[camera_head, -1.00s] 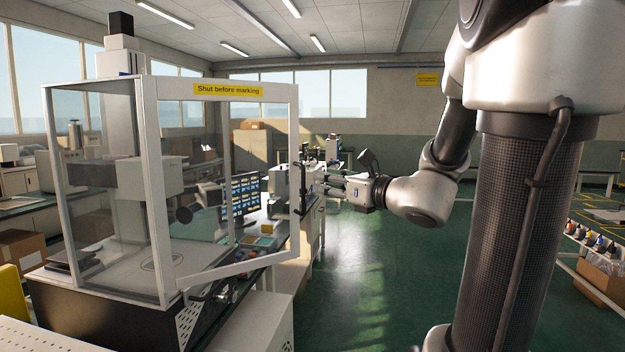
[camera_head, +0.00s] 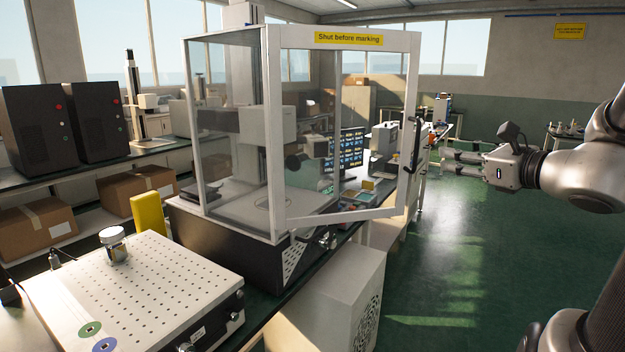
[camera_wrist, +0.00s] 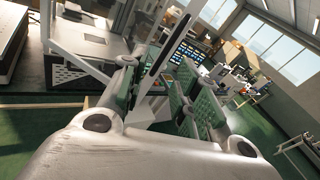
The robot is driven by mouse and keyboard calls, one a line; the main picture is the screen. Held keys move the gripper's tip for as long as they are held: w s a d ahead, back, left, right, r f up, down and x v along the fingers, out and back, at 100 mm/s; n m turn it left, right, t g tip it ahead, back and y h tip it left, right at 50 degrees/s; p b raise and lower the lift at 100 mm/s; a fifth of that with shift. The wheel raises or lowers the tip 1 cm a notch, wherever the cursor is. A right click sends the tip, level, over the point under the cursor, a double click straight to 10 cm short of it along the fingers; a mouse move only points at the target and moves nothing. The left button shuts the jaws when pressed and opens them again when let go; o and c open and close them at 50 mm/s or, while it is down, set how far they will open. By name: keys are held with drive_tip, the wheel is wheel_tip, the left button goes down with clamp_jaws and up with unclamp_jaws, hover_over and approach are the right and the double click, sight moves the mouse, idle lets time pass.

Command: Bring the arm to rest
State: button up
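My gripper (camera_head: 448,162) is held in the air at the right of the head view, pointing left. Its two fingers are apart with nothing between them. The wrist view also shows my gripper (camera_wrist: 158,82) with its fingers spread. The clear-walled enclosure has a white-framed door (camera_head: 408,75) standing ajar, labelled "Shut before marking". The door's black handle (camera_head: 414,145) is left of my fingertips, with a visible gap in the head view. In the wrist view the handle (camera_wrist: 170,46) appears beyond and between the fingers; the distance is hard to judge there.
A perforated plate (camera_head: 170,285) with a small round part (camera_head: 113,243) is in the left foreground. A white cabinet (camera_head: 330,305) stands under the bench. Green floor (camera_head: 450,270) is clear below my gripper. Boxes (camera_head: 35,225) lie on a lower shelf at left.

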drive_tip(key=s+f+n+g+h, duration=0.1)
drive_tip(key=s+f+n+g, duration=0.9)
drive_tip(key=s+f+n, duration=0.4)
drive_tip(key=s+d+r+n+g+h, duration=0.1)
drive_tip(key=s+d+n+g+h, duration=0.1)
drive_tip(key=s+d+n+h, duration=0.45)
drive_tip(key=w+a+r+n+t, duration=0.1)
drive_tip(key=a+r+n, duration=0.3)
drive_tip(key=n, duration=0.4)
drive_tip(key=shift+w+a+r+y, duration=0.15)
drive_tip(key=shift+w+a+y, duration=0.1)
drive_tip(key=shift+w+y, duration=0.3)
drive_tip(key=shift+w, duration=0.1)
